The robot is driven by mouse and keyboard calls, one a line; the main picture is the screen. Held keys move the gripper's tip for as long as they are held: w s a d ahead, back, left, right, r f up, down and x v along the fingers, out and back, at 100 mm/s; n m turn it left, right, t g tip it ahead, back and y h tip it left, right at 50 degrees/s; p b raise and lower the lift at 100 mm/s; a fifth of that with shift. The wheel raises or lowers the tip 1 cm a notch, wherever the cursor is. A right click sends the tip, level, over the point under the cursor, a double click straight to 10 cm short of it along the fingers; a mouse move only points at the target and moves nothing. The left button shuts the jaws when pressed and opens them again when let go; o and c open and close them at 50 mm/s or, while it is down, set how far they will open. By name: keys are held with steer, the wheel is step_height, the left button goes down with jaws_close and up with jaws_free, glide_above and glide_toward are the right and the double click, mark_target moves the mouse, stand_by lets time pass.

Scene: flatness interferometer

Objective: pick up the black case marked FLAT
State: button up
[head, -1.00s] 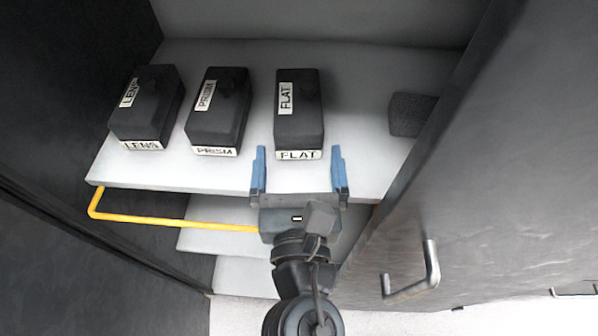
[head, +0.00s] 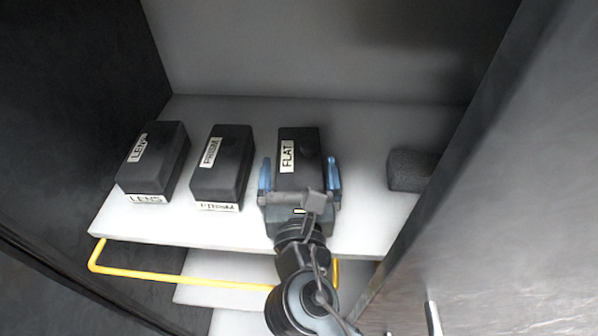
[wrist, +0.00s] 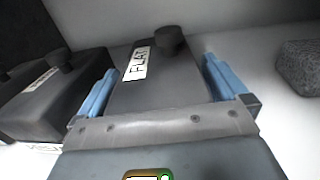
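The black case marked FLAT (head: 299,150) stands on the white shelf, the rightmost of three similar cases. It shows in the wrist view (wrist: 165,82) with its label and a round knob on top. My gripper (head: 299,176) is at its near end, with one blue finger on each side of the case. In the wrist view my gripper (wrist: 160,85) is open, with a small gap visible between the fingers and the case sides. The front label of the case is hidden behind my gripper.
The PRISM case (head: 222,165) stands close on the left, and the LENS case (head: 153,160) beyond it. A dark foam-like block (head: 411,170) sits to the right. The white shelf (head: 360,225) has dark cabinet walls, and a yellow rail (head: 180,278) runs below its front edge.

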steer(key=c, duration=1.3)
steer(key=shift+s, duration=0.15)
